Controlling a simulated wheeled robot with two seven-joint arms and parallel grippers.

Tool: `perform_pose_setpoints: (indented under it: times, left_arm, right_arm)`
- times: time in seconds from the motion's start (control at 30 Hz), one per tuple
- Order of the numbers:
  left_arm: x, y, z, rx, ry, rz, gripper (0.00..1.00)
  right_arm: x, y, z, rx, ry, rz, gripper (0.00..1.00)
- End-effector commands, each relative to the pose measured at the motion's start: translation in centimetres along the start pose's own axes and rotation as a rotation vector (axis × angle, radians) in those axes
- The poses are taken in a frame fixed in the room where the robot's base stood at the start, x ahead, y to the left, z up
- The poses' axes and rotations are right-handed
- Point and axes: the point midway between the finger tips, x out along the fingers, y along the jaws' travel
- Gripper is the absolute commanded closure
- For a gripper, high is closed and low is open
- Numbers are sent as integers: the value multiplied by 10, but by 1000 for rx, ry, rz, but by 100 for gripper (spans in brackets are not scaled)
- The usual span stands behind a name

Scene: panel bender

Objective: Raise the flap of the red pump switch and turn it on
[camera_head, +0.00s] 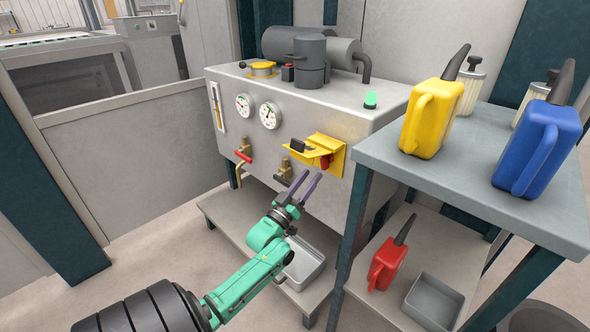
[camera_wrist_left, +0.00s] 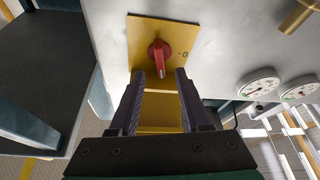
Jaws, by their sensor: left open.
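The red pump switch (camera_head: 326,161) sits on a yellow plate (camera_head: 338,152) on the front of the grey machine. A yellow flap (camera_head: 312,148) juts out from the plate, above the red knob, with a dark piece at its outer end. The left wrist view shows the red knob (camera_wrist_left: 159,54), the yellow plate (camera_wrist_left: 184,36) with an "O" mark, and the flap (camera_wrist_left: 160,108). My left gripper (camera_head: 305,181) is open, its two fingers just below and in front of the switch. In the wrist view the fingers (camera_wrist_left: 157,95) appear either side of the flap; contact is unclear.
Two gauges (camera_head: 257,110), a red-handled valve (camera_head: 243,156) and a brass valve (camera_head: 283,170) are left of the switch. A side table (camera_head: 455,165) with a yellow can (camera_head: 430,118) and a blue can (camera_head: 537,150) stands close on the right. A grey tray (camera_head: 303,266) lies below.

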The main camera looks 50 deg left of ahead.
Motion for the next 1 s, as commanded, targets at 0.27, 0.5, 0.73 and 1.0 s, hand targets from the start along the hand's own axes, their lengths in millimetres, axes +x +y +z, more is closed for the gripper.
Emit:
perform_pose_setpoints:
  times: [0.27, 0.5, 0.73, 1.0]
  left_arm:
    - [-78, 0, 0, 1, -5, -2, 52]
    - [-96, 0, 0, 1, 0, 0, 52]
    - [-96, 0, 0, 1, 0, 0, 52]
    - [-96, 0, 3, 2, -10, -2, 52]
  right_arm:
    - [11, 3, 11, 2, -6, 6, 100]
    - [13, 3, 12, 2, -6, 7, 100]
    - [13, 3, 12, 2, -6, 6, 100]
    - [13, 4, 12, 2, -6, 7, 100]
